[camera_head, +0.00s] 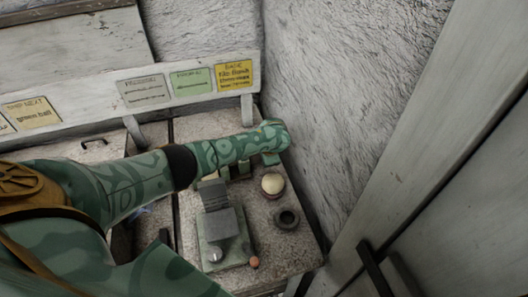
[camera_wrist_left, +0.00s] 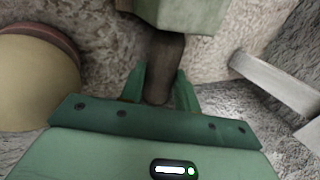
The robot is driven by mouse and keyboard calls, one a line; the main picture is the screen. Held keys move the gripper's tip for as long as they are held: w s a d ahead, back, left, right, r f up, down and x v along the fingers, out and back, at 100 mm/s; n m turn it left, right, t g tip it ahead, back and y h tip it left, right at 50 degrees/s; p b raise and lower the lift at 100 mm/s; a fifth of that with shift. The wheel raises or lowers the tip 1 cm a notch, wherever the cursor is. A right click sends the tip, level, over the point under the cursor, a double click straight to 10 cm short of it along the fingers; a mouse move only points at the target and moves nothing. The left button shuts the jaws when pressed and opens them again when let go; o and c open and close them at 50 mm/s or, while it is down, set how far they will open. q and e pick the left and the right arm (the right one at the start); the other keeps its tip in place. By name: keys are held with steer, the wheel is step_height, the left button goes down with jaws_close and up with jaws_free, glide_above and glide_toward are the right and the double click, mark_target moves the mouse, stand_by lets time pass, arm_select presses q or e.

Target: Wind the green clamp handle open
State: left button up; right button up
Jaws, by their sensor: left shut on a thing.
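My left arm reaches across the bench in the head view, and its gripper (camera_head: 271,157) is at the far right end of the bench, near the rough wall. In the left wrist view the two green fingers (camera_wrist_left: 160,88) are closed on either side of a dark upright bar (camera_wrist_left: 165,62), which I take for the clamp handle. The bar meets a green block (camera_wrist_left: 190,14) at the top of that view, probably the clamp body. In the head view my arm and gripper hide most of the clamp, and the bar cannot be made out. My right gripper is in neither view.
A cream ball in a reddish cup (camera_head: 273,184) sits close to the gripper. Rough wall (camera_head: 345,90) bounds the right.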

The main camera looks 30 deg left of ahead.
arm_select(q)
steer(key=shift+f, duration=0.1)
steer(key=o, duration=1)
steer(key=shift+p+v, duration=4.35)
steer(key=shift+v, duration=3.8)
steer(key=shift+c, duration=0.2)
